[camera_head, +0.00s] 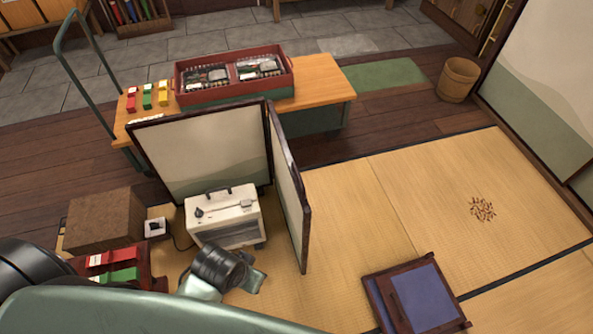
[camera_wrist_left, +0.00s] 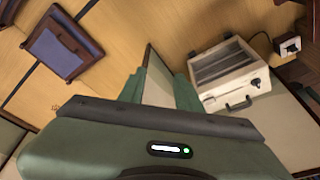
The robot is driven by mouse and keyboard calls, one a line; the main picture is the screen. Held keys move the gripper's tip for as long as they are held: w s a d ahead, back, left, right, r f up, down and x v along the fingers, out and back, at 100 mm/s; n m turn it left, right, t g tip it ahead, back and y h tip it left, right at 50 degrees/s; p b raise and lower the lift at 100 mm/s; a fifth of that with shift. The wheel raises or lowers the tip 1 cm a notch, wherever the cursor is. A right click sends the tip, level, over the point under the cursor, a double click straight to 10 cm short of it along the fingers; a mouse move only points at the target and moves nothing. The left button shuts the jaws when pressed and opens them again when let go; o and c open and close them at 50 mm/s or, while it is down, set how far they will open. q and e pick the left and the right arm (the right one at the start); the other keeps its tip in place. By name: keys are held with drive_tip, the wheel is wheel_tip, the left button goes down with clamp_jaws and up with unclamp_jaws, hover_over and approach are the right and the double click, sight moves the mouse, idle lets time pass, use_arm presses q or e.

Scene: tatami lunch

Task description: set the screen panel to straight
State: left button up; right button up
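The folding screen shows two leaves in the head view. The wide cream and green leaf (camera_head: 205,150) stands upright behind the white appliance. The narrow-looking screen panel (camera_head: 290,185) is hinged at its right end and angles sharply toward me, so the screen is bent. My left gripper (camera_head: 255,280) is low on the tatami side, left of that panel's near edge, and looks apart from it. In the left wrist view, its two green fingers (camera_wrist_left: 161,82) are spread, with the dark-edged panel (camera_wrist_left: 158,82) showing beyond and between them. My right gripper is not in view.
A white appliance (camera_head: 225,215) stands inside the bend, corded to a small outlet box (camera_head: 155,228). A wooden table (camera_head: 325,85) is behind the screen. A blue cushioned seat (camera_head: 425,300) lies front right. Open tatami (camera_head: 360,215) is right of the panel.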

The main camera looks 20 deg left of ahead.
use_arm(q)
wheel_tip(320, 180, up, 6)
drive_tip(key=w+d+r, duration=0.1)
drive_tip(key=w+d, duration=0.1)
drive_tip(key=d, duration=0.1)
wheel_tip(320, 180, up, 5)
drive_tip(key=n+g+h, duration=0.1)
drive_tip(key=n+g, duration=0.1)
drive_tip(key=n, duration=0.7)
hover_over(298, 175)
drive_tip(key=s+a, duration=0.1)
drive_tip(key=a, duration=0.1)
drive_tip(key=f, duration=0.2)
drive_tip(key=d+f, duration=0.1)
drive_tip(key=f, duration=0.1)
drive_tip(key=w+f+b, duration=0.1)
drive_tip(key=f, duration=0.2)
drive_tip(key=shift+d+f, duration=0.1)
drive_tip(key=shift+d, duration=0.2)
clamp_jaws()
